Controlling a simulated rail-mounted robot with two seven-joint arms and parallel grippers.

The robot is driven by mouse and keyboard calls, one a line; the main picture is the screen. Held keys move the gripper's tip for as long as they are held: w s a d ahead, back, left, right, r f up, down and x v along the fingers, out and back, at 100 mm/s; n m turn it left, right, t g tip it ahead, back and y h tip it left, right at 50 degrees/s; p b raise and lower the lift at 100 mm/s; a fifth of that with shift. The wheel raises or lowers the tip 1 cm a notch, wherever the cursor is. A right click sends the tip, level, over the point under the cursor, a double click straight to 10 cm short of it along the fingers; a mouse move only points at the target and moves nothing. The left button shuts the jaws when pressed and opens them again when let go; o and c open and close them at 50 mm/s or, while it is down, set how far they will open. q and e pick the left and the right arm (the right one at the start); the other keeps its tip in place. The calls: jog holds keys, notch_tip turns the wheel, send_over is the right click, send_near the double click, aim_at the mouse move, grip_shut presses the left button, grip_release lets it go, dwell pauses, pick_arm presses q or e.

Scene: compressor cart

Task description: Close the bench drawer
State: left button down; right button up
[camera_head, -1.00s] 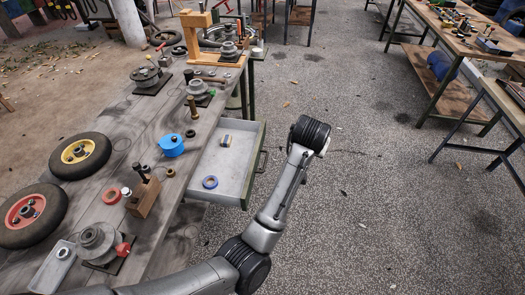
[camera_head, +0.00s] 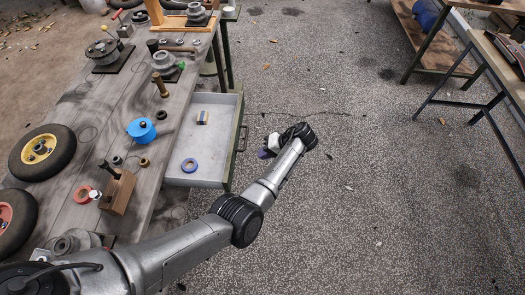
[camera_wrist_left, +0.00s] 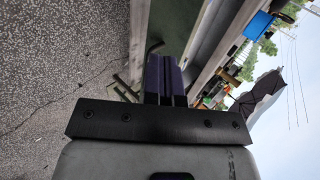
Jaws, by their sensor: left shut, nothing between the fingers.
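The bench drawer (camera_head: 222,104) stands pulled out from the right side of the wooden bench. Its green front (camera_head: 237,142) carries a dark handle (camera_head: 243,138). My left gripper (camera_head: 264,153) is just right of the drawer front, with a visible gap, its purple fingers pointing toward it. In the left wrist view the fingers (camera_wrist_left: 165,78) are shut and empty. The green drawer front (camera_wrist_left: 176,30) lies ahead of them there, with part of the handle (camera_wrist_left: 153,47) beside them; whether they touch it I cannot tell. My right gripper is not in view.
The bench top (camera_head: 88,125) holds wheels, a blue round part (camera_head: 141,130) and a wooden block (camera_head: 117,190). The floor right of the drawer is clear; other benches stand at upper right.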

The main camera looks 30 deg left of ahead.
aim_at(233, 160)
pick_arm(q)
jog(key=x, duration=0.3)
jog(key=a+r+x, duration=0.1)
jog(key=x, duration=0.2)
jog(key=b+x, duration=0.1)
jog(key=x, duration=0.2)
jog(key=shift+s+a+r, duration=0.2)
jog(key=shift+r, duration=0.05)
jog(key=shift+s+a, duration=0.3)
jog(key=shift+a, duration=0.2)
jog(key=shift+a, duration=0.1)
